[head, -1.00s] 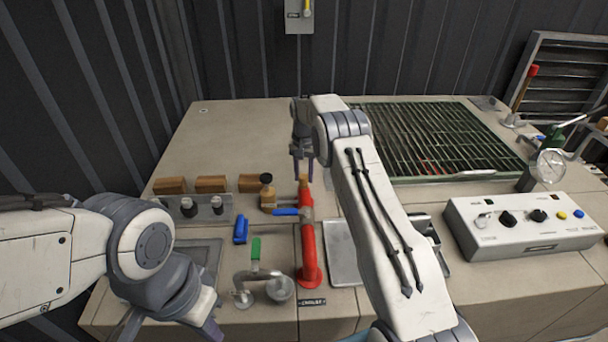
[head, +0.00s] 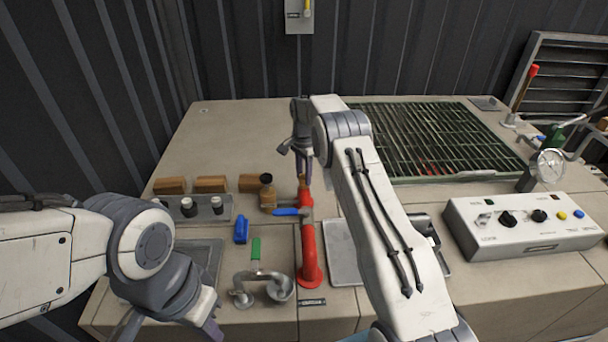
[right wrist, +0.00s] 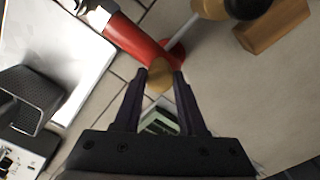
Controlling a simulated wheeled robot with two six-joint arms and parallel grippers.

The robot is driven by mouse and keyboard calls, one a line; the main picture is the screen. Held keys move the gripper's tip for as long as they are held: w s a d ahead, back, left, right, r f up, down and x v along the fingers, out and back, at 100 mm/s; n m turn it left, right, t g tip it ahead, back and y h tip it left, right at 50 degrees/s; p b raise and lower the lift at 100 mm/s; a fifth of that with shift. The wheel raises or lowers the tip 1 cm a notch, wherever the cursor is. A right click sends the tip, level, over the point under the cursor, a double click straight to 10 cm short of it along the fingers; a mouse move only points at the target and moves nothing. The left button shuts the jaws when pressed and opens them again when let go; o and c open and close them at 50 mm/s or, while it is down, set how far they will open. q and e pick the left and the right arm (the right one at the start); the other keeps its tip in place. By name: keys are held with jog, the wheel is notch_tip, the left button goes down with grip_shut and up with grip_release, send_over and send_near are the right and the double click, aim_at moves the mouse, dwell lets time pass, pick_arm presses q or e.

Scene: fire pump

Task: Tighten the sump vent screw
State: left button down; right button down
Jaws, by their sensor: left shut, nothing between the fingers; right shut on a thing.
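A red pipe (head: 310,255) with a blue lever (head: 286,211) rises from the near part of the worktop. The sump vent screw, a small brass-coloured head (right wrist: 160,74), sits at the pipe's upper end, between my right fingertips in the right wrist view. My right gripper (head: 303,173) points down over the pipe and is shut on this screw; the fingers mostly hide it in the head view. My left gripper (head: 212,328) is shut and empty at the front left, apart from the pipe.
Wooden blocks (head: 211,184) and a grey panel with black knobs (head: 212,208) stand left of the pipe. A blue block (head: 241,229) and a green-handled metal fitting (head: 262,285) are nearer. A green grating (head: 430,140) and a control box (head: 522,228) lie right. The back left worktop is clear.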

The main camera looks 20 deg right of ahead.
jog(key=shift+w+r, duration=0.1)
dwell(0.3)
jog(key=shift+c, duration=2.4)
grip_release()
notch_tip(320, 180, up, 10)
jog(key=b, duration=0.1)
jog(key=shift+r, duration=0.2)
